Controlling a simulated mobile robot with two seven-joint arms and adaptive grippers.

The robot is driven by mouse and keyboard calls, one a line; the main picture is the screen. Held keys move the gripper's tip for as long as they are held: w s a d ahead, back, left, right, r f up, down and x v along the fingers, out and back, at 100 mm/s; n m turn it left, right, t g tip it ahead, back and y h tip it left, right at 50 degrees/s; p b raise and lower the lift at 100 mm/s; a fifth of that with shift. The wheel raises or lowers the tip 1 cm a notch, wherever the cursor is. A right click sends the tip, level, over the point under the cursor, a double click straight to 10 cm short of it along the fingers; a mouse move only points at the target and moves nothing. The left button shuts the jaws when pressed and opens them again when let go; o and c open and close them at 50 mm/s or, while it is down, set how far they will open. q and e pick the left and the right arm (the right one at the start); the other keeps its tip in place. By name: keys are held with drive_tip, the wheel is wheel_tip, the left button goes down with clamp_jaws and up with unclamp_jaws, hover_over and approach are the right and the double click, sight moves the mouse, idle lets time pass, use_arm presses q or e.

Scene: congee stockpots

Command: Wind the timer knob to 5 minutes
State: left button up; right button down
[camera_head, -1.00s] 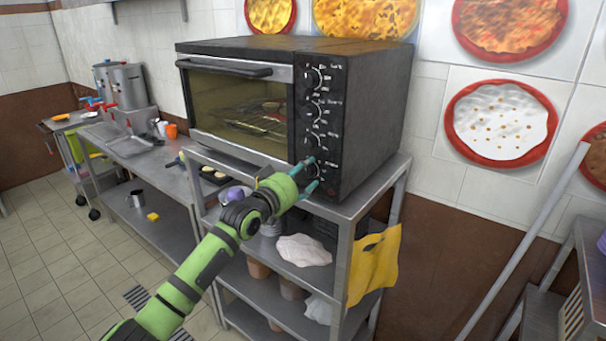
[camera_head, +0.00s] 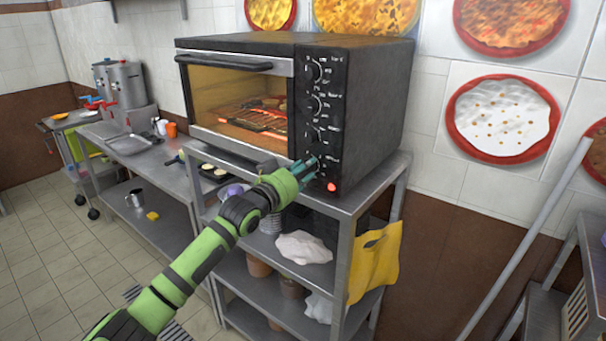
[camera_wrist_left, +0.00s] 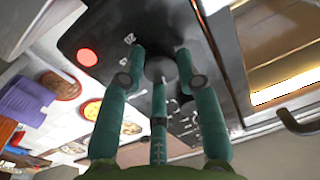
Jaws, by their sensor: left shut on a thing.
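The black oven (camera_head: 365,105) stands on a steel shelf unit, with a column of round knobs on its right-hand control panel. The timer knob (camera_wrist_left: 160,68) appears to be the lowest one; in the head view it is mostly hidden behind my left gripper (camera_head: 308,168). In the left wrist view my left gripper (camera_wrist_left: 160,58) has its teal fingers closed around the dark round knob. The knob's pointer and the minute marks are too small or hidden to read. A red lamp (camera_head: 331,187) glows below the knob, and the oven window (camera_head: 240,104) is lit orange inside. My right gripper is not in view.
The steel shelf (camera_head: 350,205) runs just under the control panel. A yellow cloth (camera_head: 375,262) hangs from its right corner. A steel counter (camera_head: 150,160) with stockpots (camera_head: 127,85) is at the left. The floor in front is clear.

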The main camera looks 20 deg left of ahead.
use_arm(q)
drive_tip(key=shift+r+m, duration=0.1)
drive_tip(key=shift+m, duration=2.3)
drive_tip(key=o, duration=1.1)
drive_tip(key=shift+o, duration=0.2)
drive_tip(key=v, duration=1.2)
